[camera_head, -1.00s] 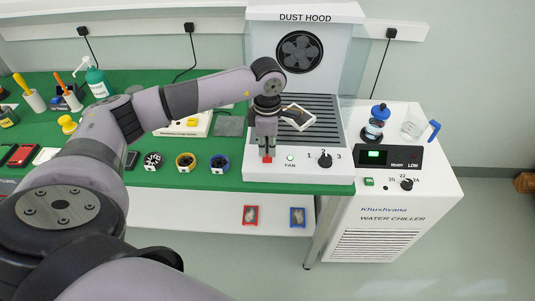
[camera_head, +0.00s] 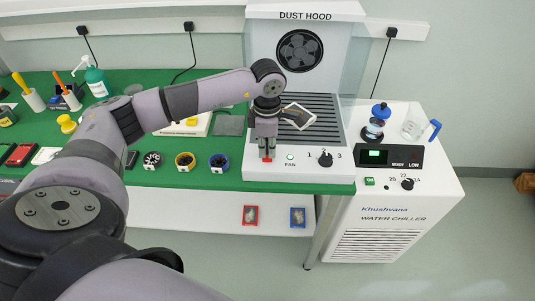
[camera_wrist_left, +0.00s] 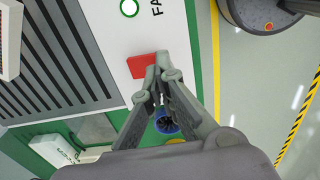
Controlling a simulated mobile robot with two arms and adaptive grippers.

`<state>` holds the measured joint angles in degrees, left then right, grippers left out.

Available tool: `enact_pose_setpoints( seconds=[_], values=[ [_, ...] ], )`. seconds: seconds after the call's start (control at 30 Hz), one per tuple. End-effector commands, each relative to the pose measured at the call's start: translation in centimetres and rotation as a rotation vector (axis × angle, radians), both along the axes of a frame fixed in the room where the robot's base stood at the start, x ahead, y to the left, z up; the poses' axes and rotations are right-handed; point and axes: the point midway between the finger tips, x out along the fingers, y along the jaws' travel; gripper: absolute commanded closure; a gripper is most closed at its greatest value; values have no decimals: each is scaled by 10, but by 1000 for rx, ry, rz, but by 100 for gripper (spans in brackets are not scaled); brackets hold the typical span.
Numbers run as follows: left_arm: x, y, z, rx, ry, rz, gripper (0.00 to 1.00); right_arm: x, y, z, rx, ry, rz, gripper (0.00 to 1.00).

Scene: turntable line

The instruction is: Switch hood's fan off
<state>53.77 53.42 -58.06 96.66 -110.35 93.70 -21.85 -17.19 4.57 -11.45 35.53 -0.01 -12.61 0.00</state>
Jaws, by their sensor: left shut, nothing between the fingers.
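The dust hood (camera_head: 305,14) stands at the back right of the green table, with its round fan (camera_head: 300,51) on the back wall. On its front panel are a red switch (camera_head: 267,160), a lit green-white lamp (camera_head: 290,157) beside the word FAN, and a black knob (camera_head: 325,160) marked 1, 2, 3. My left gripper (camera_head: 266,152) points down at the red switch, shut and empty. In the left wrist view the shut fingertips (camera_wrist_left: 158,66) overlap the edge of the red switch (camera_wrist_left: 143,64); I cannot tell whether they touch it. My right gripper is not in view.
A white-framed piece (camera_head: 299,116) lies on the hood's grille. The water chiller (camera_head: 393,216) stands at the right with a jar and a beaker on top. Small ring-shaped pots (camera_head: 185,161) line the table's front edge.

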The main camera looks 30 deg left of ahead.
Motion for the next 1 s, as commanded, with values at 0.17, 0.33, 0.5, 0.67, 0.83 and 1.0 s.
enact_pose_setpoints(
  seconds=[0.17,0.33,0.5,0.67,0.83,1.0],
  values=[
    [0,0,-4,0,0,0,100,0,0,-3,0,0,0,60],
    [0,0,-6,0,0,0,100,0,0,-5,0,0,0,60],
    [0,0,-9,0,0,0,100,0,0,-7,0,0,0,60],
    [0,0,-11,0,0,0,100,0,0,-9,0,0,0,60],
    [0,0,-14,0,0,0,100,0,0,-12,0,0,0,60],
    [0,0,-14,0,0,0,100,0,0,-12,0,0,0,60]
  ],
)
